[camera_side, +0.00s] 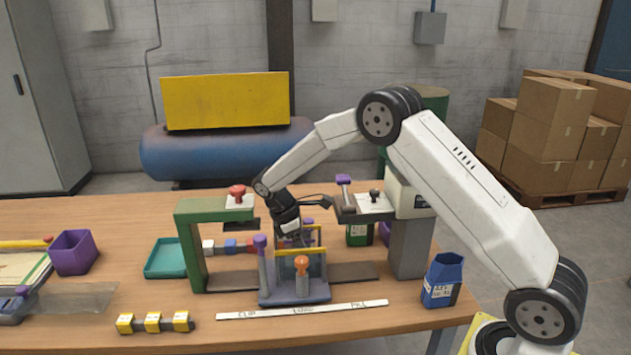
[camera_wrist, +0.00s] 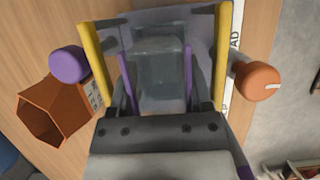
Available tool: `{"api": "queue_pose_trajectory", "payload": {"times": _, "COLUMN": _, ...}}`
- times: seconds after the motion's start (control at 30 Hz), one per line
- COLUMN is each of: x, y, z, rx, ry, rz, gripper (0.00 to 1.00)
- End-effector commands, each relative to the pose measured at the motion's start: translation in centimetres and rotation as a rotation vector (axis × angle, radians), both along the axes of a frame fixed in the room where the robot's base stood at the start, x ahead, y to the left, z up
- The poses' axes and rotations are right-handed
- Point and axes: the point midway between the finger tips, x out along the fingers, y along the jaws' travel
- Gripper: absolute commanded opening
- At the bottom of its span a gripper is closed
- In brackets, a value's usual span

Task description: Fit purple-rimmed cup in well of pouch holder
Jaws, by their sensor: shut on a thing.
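The pouch holder (camera_side: 294,293) stands mid-table on a blue-grey base, with yellow-topped sides, a purple knob (camera_side: 261,241) and an orange knob (camera_side: 302,262). In the wrist view its yellow bars (camera_wrist: 222,55) flank my gripper. My gripper (camera_side: 292,238) points down at the holder and is shut on a clear cup (camera_wrist: 160,75) with purple edges on two sides. The cup lies between the yellow bars in the wrist view. Its bottom and the well are hidden, so I cannot tell how deep it sits.
A green press frame (camera_side: 190,250) stands left of the holder and a grey post (camera_side: 411,248) right. A blue pouch (camera_side: 443,280) stands at the right edge. An orange-brown open pouch (camera_wrist: 48,112) is close to the holder. Yellow blocks (camera_side: 153,322) lie front left.

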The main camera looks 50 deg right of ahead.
Motion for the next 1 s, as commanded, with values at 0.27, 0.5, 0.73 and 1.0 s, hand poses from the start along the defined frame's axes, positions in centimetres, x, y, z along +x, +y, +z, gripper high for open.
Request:
{"api": "queue_pose_trajectory", "payload": {"times": 0.27, "x": 0.0, "y": 0.0, "z": -0.7, "rx": 0.000, "ry": -0.001, "rz": 0.000, "gripper": 0.06}}
{"api": "queue_pose_trajectory", "payload": {"times": 0.5, "x": 0.0, "y": 0.0, "z": -1.2, "rx": 0.000, "ry": -0.001, "rz": 0.000, "gripper": 0.06}}
{"api": "queue_pose_trajectory", "payload": {"times": 0.73, "x": 0.0, "y": 0.0, "z": -1.2, "rx": 0.000, "ry": -0.002, "rz": -0.001, "gripper": 0.06}}
{"api": "queue_pose_trajectory", "payload": {"times": 1.0, "x": 0.0, "y": 0.0, "z": -1.2, "rx": 0.000, "ry": -0.001, "rz": 0.000, "gripper": 1.00}}
